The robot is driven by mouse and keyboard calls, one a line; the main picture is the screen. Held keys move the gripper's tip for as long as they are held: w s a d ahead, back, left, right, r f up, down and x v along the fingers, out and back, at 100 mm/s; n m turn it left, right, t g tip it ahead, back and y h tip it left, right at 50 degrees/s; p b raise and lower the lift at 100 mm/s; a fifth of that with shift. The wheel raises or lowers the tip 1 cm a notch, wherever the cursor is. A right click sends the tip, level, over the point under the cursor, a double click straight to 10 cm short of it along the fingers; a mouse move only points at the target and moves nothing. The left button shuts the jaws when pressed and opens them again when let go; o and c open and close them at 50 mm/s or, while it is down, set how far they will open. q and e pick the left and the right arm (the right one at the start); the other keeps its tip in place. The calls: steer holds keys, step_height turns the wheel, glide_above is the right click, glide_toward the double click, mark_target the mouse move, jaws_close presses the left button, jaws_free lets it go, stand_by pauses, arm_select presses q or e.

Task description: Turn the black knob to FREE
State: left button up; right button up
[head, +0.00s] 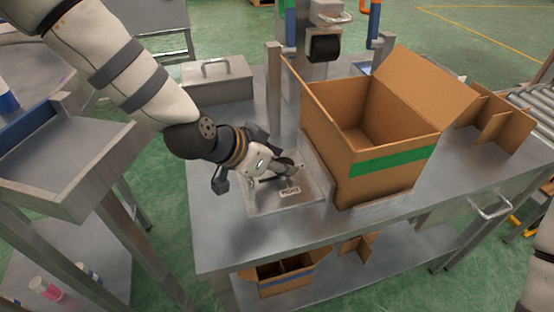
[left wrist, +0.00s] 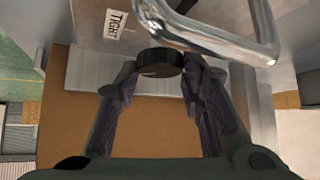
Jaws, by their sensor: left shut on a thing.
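The black knob (left wrist: 160,60) is a short dark cylinder between the fingers of my left gripper (left wrist: 158,76) in the left wrist view. My left gripper is shut on it. A white label reading TIGHT (left wrist: 115,23) lies beside the knob on a metal plate, and a shiny bent metal handle (left wrist: 225,42) passes close by. I see no FREE label. In the head view my left gripper (head: 284,168) reaches down over the metal plate (head: 308,204) and hides most of the knob; the label (head: 290,191) shows in front of it. My right gripper is out of view.
An open cardboard box (head: 350,170) with a green stripe stands just right of the plate. A grey metal case (head: 218,82) sits behind. Metal posts (head: 273,90) rise at the back of the steel table (head: 225,240). Cardboard dividers (head: 495,125) lie at the right.

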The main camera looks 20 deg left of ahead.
arm_select(q)
steer(key=n+y, duration=0.2)
steer(key=n, duration=0.1)
steer(key=n+t+y, duration=0.1)
steer(key=n+y, duration=0.1)
steer(key=shift+s+d, duration=0.1)
steer(key=shift+d, duration=0.3)
steer(key=n+y, duration=0.2)
steer(key=n, duration=0.1)
steer(key=n+y, duration=0.1)
steer(key=n, duration=0.1)
steer(key=shift+d+y, duration=0.25)
steer(key=shift+y, duration=0.05)
steer(key=shift+n, duration=0.3)
steer(key=o, duration=1.1)
steer(key=shift+o, duration=0.2)
steer(key=v, duration=0.7)
steer(key=shift+d+r, duration=0.2)
steer(key=shift+r, duration=0.3)
